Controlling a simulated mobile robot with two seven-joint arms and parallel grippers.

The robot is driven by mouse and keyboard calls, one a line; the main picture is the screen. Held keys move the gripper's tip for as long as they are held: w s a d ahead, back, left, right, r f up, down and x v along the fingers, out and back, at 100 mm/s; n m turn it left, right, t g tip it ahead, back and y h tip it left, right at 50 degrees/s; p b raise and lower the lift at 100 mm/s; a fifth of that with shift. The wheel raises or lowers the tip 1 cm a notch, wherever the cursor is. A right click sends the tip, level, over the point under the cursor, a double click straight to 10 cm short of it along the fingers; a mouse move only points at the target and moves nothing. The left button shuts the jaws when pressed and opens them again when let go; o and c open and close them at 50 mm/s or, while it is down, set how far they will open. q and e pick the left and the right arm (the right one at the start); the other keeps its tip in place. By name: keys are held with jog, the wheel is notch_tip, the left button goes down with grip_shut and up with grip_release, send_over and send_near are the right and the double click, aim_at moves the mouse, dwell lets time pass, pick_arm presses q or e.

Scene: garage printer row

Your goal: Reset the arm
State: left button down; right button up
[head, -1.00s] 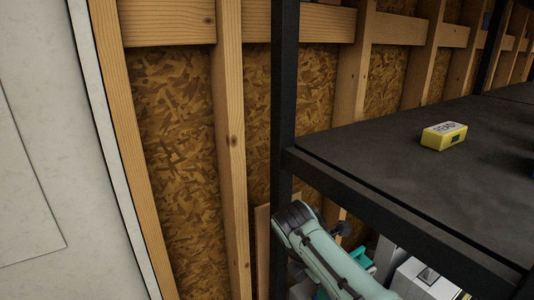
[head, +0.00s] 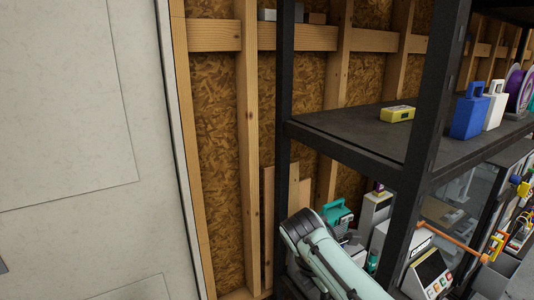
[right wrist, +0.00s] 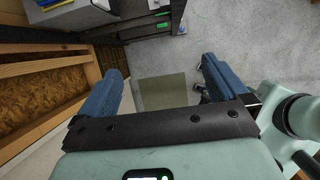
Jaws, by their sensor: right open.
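My right arm (head: 330,262) comes into the head view from the bottom, in front of the shelf rack, and its fingers are not visible there. In the right wrist view my right gripper (right wrist: 158,88) is open, with two blue fingers wide apart. Nothing is between them but the concrete floor and a flat greenish-grey square (right wrist: 165,91) beyond. My left gripper is in neither view.
A black shelf (head: 345,133) holds a yellow box (head: 397,114), a blue container (head: 469,112) and a white container (head: 494,106). Its posts stand close to my right arm. Machines (head: 427,275) fill the lower level. A pale wall panel (head: 80,130) is at left.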

notch_tip(320, 180, down, 23)
jog(key=w+m+g+y, duration=0.1)
jog(key=m+g+y, duration=0.1)
jog(key=m, duration=0.3)
jog(key=s+f+m+g+y, duration=0.15)
jog(key=s+f+m, duration=0.35)
jog(key=f, duration=0.7)
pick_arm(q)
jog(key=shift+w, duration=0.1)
pick_arm(e)
jog(key=s+f+m+y, duration=0.2)
jog(key=s+f+m, duration=0.5)
jog(key=s+m, duration=0.2)
jog(key=s+f+m+y, duration=0.2)
jog(key=s+f+m, duration=0.6)
jog(key=s, duration=0.6)
jog(key=shift+s+a+m, duration=0.2)
jog(key=shift+s+m, duration=0.05)
jog(key=shift+m, duration=0.25)
jog(key=shift+f, duration=0.1)
